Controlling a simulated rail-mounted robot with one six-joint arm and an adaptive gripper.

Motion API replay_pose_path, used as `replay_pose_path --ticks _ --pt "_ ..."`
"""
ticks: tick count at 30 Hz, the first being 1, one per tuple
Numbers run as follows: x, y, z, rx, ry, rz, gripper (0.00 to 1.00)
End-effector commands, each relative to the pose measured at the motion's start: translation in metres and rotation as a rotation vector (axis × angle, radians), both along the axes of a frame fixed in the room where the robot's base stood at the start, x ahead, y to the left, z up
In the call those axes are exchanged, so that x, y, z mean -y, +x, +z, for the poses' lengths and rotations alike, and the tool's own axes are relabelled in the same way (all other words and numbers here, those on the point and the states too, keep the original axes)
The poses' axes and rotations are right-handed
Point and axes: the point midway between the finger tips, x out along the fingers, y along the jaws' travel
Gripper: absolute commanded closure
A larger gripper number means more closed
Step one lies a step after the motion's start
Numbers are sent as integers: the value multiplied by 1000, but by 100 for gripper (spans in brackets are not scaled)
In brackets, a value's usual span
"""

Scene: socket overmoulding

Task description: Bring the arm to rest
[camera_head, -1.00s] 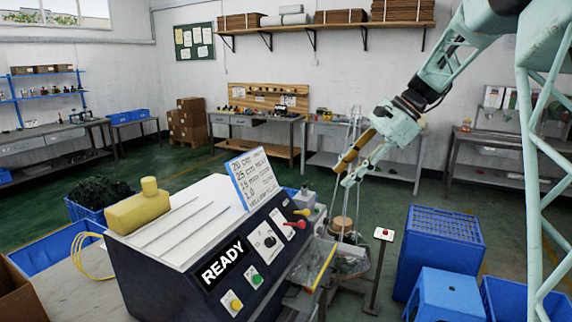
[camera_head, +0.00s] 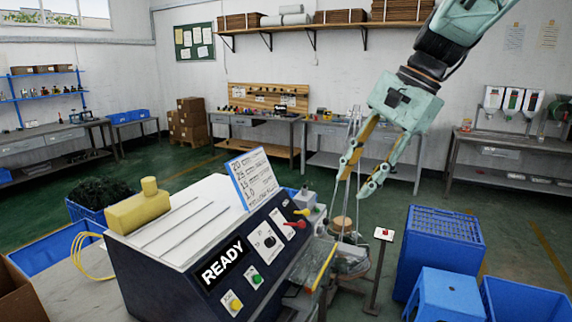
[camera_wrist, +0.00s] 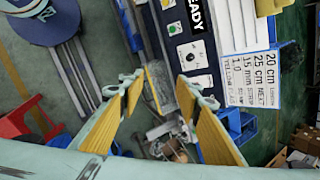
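My gripper (camera_head: 356,186) hangs in the air in the head view, right of the machine and above the small stand beside it. Its two fingers point down and are spread apart with nothing between them. In the wrist view my gripper (camera_wrist: 168,92) also shows two wood-coloured fingers wide apart and empty. My arm comes down from the top right of the head view.
The machine (camera_head: 200,215) with a READY display stands at the front. Blue crates (camera_head: 440,245) and a blue stool (camera_head: 445,297) are at the right. A post with a red button (camera_head: 384,234) stands between. Workbenches line the back wall.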

Motion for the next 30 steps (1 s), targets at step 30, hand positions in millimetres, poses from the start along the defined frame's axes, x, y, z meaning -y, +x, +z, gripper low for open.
replay_pose_path --ticks 30 --pt "9 -191 6 192 -275 353 69"
